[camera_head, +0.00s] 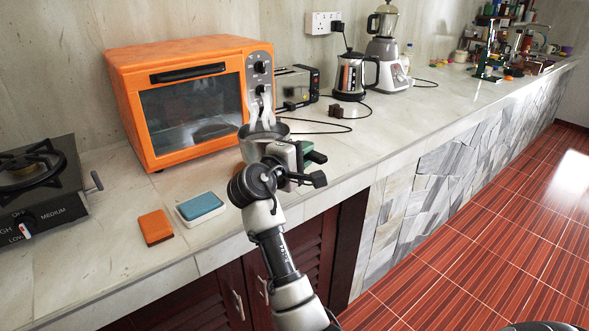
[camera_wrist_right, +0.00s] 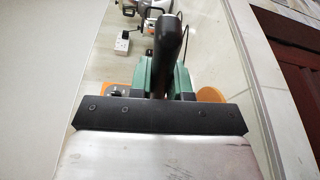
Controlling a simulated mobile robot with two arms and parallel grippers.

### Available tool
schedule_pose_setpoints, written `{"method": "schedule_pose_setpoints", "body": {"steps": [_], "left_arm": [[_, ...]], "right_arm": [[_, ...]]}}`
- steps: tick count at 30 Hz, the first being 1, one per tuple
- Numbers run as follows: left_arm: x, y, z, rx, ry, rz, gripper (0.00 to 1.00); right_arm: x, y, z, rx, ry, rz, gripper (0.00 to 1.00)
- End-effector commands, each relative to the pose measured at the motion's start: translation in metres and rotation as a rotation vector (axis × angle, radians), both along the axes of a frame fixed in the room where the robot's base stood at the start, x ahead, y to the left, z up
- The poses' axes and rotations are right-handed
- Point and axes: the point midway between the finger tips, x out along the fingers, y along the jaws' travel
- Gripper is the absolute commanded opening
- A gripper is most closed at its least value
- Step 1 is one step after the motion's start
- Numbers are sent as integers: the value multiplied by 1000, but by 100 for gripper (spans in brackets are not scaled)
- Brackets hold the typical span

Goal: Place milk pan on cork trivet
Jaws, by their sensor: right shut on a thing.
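The milk pan (camera_head: 258,133) is a grey metal vessel in the head view, in front of the orange oven's right side. My right gripper (camera_head: 308,165) is beside it and partly covers it. In the right wrist view, the gripper's green fingers (camera_wrist_right: 167,78) are shut on the pan's black handle (camera_wrist_right: 171,42). The pan's base is hidden, so I cannot tell if it touches the counter. A round orange-tan edge (camera_wrist_right: 210,95) shows beside the fingers in the wrist view; it may be the cork trivet. No trivet is clear in the head view. My left gripper is not in view.
The orange oven (camera_head: 190,95) stands behind, with a toaster (camera_head: 297,87), kettle (camera_head: 351,75) and blender (camera_head: 386,50) to its right. A gas stove (camera_head: 40,185) is at left. A blue-and-white sponge (camera_head: 200,207) and an orange block (camera_head: 155,227) lie near the front edge. Counter right of the pan is mostly clear.

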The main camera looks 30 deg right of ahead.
Motion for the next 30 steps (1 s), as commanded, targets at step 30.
{"method": "schedule_pose_setpoints", "body": {"steps": [30], "left_arm": [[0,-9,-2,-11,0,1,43]], "right_arm": [[43,-10,-64,-1,-9,0,0]]}}
